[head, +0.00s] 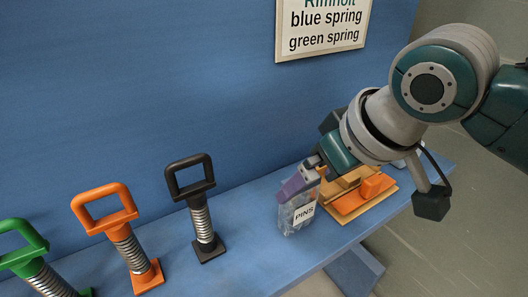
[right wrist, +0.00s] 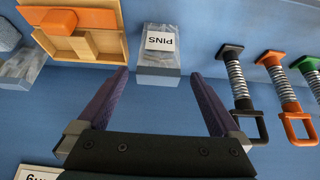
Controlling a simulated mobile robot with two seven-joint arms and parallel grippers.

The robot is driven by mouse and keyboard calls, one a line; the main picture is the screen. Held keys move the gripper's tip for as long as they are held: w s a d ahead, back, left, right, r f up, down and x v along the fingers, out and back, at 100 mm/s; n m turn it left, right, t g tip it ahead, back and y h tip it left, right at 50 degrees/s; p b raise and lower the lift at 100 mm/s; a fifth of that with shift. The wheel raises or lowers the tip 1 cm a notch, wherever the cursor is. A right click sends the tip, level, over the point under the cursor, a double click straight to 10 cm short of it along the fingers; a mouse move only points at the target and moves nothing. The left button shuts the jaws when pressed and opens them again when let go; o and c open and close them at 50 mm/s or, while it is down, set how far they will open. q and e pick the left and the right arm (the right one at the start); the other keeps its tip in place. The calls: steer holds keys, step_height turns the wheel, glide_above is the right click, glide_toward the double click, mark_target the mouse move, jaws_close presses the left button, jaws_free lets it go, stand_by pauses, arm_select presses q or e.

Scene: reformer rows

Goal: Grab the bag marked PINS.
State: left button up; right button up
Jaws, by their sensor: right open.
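The bag marked PINS (head: 299,217) is a clear, greyish packet with a white label, standing on the blue bench in the head view. It also shows in the right wrist view (right wrist: 159,57), where its label reads upside down. My right gripper (head: 303,184) has purple fingers and comes in over the top of the bag. In the right wrist view its fingers (right wrist: 160,74) are wide apart, one tip on each side of the bag's near end, with a gap on both sides. It holds nothing. My left gripper is not in view.
A wooden tray (head: 345,214) with an orange block sits right beside the bag. Black (head: 203,222), orange (head: 133,252) and green (head: 41,272) spring handles stand to the left. A blue wall with a sign (head: 322,28) rises behind. Bare bench lies between bag and black handle.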

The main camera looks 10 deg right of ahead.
mark_target(298, 203)
steer(key=b+x, duration=0.1)
steer(key=x, duration=0.4)
steer(key=shift+w+f, duration=0.2)
steer(key=shift+f, duration=0.15)
steer(key=c, duration=1.3)
steer(key=shift+c, duration=0.6)
steer(key=shift+r, duration=0.15)
